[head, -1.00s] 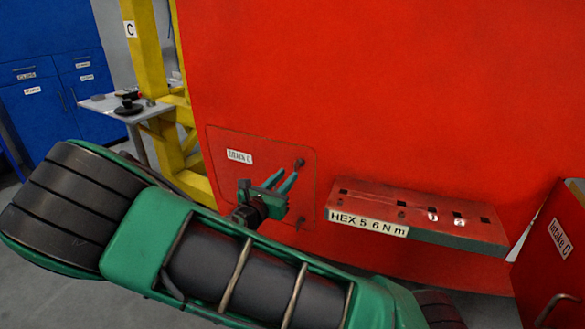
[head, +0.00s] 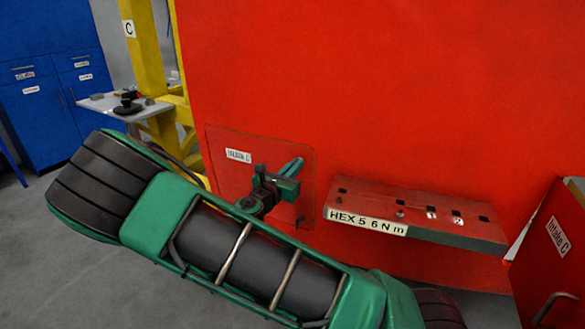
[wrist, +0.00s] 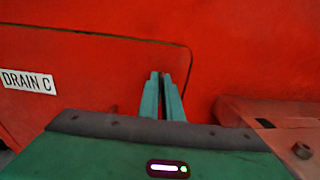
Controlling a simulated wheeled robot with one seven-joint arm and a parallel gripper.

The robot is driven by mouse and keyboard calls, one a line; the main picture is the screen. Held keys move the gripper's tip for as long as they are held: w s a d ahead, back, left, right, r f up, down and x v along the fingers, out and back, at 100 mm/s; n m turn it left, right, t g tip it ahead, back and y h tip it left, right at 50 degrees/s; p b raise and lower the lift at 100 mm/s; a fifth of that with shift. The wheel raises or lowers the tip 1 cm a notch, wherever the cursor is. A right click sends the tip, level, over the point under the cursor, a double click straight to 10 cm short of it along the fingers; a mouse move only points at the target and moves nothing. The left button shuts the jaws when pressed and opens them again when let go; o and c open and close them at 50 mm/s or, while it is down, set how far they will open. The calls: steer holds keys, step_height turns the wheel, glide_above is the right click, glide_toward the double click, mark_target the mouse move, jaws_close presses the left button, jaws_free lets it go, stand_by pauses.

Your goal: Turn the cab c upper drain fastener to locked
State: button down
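The red drain panel (head: 240,185) bears a white DRAIN C label and also shows in the wrist view (wrist: 85,55). My gripper (head: 298,162) reaches the panel's upper right corner. In the wrist view its green fingers (wrist: 162,78) are close together, with only a thin dark gap between them. The upper drain fastener is hidden at the fingertips, so its turn position cannot be seen. The fingers appear shut on it. The lower fastener (head: 299,222) shows as a small dark knob below my gripper.
A red ledge (head: 415,212) labelled HEX 5 6 N m, with several square holes, juts out right of the panel. A red Intake C box (head: 550,250) stands at far right. A grey side table (head: 110,103), yellow frame (head: 145,50) and blue cabinets (head: 50,80) are at left.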

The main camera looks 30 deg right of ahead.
steer(key=shift+m, duration=0.3)
steer(key=m, duration=0.4)
steer(key=shift+m, duration=0.3)
steer(key=m, duration=0.5)
steer(key=shift+s+f, duration=0.1)
steer(key=m, duration=0.4)
steer(key=shift+f, duration=0.1)
steer(key=shift+f+m, duration=0.1)
steer(key=shift+m, duration=1.7)
steer(key=shift+s, duration=0.1)
steer(key=c, duration=1.9)
jaws_free()
steer(key=shift+d, duration=0.1)
steer(key=shift+c, duration=0.2)
steer(key=v, duration=1)
steer(key=shift+s+a, duration=0.2)
steer(key=shift+a, duration=0.1)
